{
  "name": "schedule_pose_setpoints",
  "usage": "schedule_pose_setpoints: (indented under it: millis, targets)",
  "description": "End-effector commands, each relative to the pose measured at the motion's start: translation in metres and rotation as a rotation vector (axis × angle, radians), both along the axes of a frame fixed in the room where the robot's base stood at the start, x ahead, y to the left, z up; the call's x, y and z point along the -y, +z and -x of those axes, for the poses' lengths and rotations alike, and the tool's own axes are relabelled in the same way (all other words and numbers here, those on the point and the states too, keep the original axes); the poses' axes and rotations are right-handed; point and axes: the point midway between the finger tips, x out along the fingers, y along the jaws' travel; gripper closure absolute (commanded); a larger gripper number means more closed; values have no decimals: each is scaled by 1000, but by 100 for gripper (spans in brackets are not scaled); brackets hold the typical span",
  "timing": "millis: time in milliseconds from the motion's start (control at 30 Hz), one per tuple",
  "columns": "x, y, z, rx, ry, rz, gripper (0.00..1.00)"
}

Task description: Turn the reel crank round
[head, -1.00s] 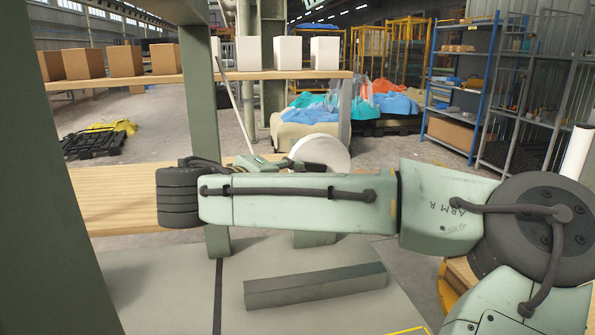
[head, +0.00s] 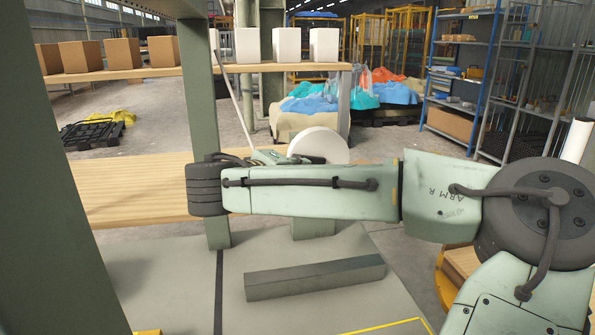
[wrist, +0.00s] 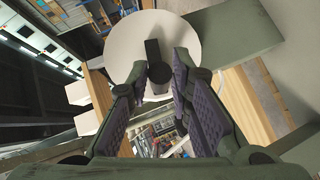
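The reel is a white disc (wrist: 190,30). It also shows in the head view (head: 320,142), partly hidden behind my arm. The crank is a dark arm with a rounded knob (wrist: 159,72) on the face of the disc in the wrist view. Gaps show between the knob and both pads, and I see no clear contact. In the head view the crank is hidden, and only a part of my gripper shows above the forearm.
A green post (head: 205,120) stands close to my wrist. A wooden shelf (head: 130,180) runs behind it. A grey bar (head: 315,277) lies on the grey surface below my arm. Brown boxes (head: 122,52) and white boxes (head: 283,45) stand on the upper shelf.

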Motion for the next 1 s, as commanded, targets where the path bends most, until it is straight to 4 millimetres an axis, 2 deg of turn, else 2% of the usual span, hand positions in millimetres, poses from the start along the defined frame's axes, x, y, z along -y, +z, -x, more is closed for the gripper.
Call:
schedule_pose_setpoints:
  millis: [233, 767, 1000]
  targets:
    - [0, 0, 0, 0, 0, 0, 100]
    - [0, 0, 0, -1, 0, -1, 100]
    - [1, 0, -10, -6, -2, -28, 100]
